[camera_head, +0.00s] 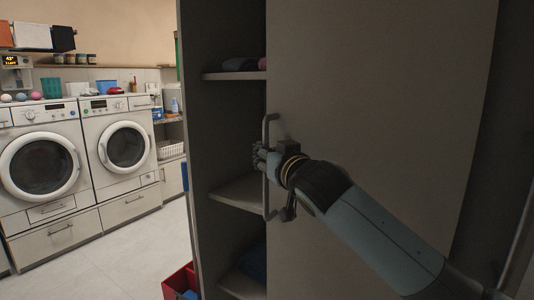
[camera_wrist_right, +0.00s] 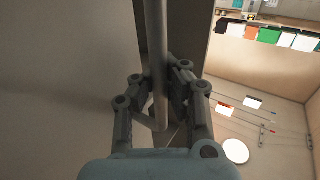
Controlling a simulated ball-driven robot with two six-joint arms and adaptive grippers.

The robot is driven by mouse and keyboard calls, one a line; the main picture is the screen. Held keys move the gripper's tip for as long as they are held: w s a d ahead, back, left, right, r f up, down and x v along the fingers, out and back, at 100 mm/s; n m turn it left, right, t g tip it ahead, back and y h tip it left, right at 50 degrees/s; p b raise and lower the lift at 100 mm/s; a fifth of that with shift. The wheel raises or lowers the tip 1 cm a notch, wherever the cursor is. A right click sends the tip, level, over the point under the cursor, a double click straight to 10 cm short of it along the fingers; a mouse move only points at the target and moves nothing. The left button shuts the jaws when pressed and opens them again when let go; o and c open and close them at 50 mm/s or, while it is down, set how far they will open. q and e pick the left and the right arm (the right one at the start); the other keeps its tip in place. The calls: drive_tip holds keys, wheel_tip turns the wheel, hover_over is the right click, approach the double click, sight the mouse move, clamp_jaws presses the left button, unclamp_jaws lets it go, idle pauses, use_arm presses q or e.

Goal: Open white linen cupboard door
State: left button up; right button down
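The linen cupboard door (camera_head: 380,75) is a pale panel that looks grey in the shade. It stands partly open, with shelves (camera_head: 236,192) showing to the left of its edge. Its long bar handle (camera_head: 266,198) runs upright near that edge and also crosses the right wrist view (camera_wrist_right: 157,50). My right gripper (camera_head: 262,156) is at the middle of the handle. In the right wrist view its fingers (camera_wrist_right: 157,92) are on both sides of the bar and closed in on it. My left gripper is not in view.
Folded cloths (camera_head: 240,64) lie on the upper shelf. A red crate (camera_head: 181,284) stands on the floor by the cupboard's left side. Two washing machines (camera_head: 125,148) stand at the left, with clear floor (camera_head: 135,250) in front.

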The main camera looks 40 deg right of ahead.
drive_tip(key=c, duration=1.3)
unclamp_jaws()
drive_tip(key=shift+a, duration=0.15)
drive_tip(key=s, duration=0.4)
drive_tip(key=s+a, duration=0.1)
drive_tip(key=s, duration=0.2)
drive_tip(key=s+a, duration=0.1)
drive_tip(key=s, duration=0.3)
drive_tip(key=shift+s+a, duration=0.15)
drive_tip(key=shift+s, duration=0.2)
drive_tip(key=shift+f, duration=0.15)
